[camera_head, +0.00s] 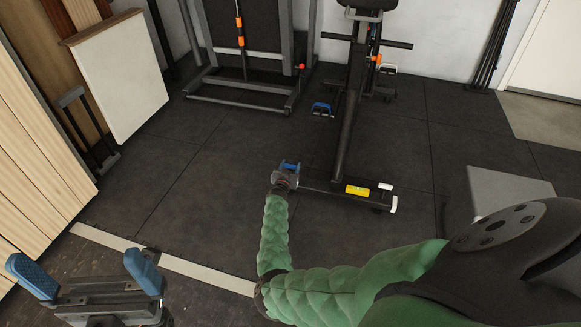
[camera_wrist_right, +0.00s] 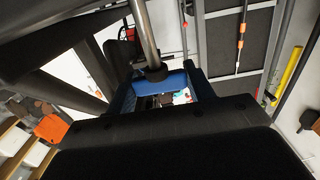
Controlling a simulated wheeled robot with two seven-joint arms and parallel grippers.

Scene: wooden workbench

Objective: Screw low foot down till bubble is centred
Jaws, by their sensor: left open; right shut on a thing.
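An exercise bench with a dark frame stands on the black mat floor in the head view. A yellow spirit level (camera_head: 357,190) lies on its near crossbar (camera_head: 325,185); the bubble is too small to read. My right gripper (camera_head: 289,166) is shut at the crossbar's left end, on the foot there, which its fingers hide. In the right wrist view a metal stem with a black collar (camera_wrist_right: 155,73) comes down at the blue fingertips (camera_wrist_right: 165,82). A white-capped foot (camera_head: 394,204) shows at the crossbar's right end. My left gripper (camera_head: 90,272) is open and empty, away from the bench.
A rack (camera_head: 245,50) stands against the back wall, left of the bench. A white panel (camera_head: 118,75) and wooden boards lean at the left. A grey box-like thing (camera_head: 500,190) is at the right, partly behind my arm. The floor left of the crossbar is clear.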

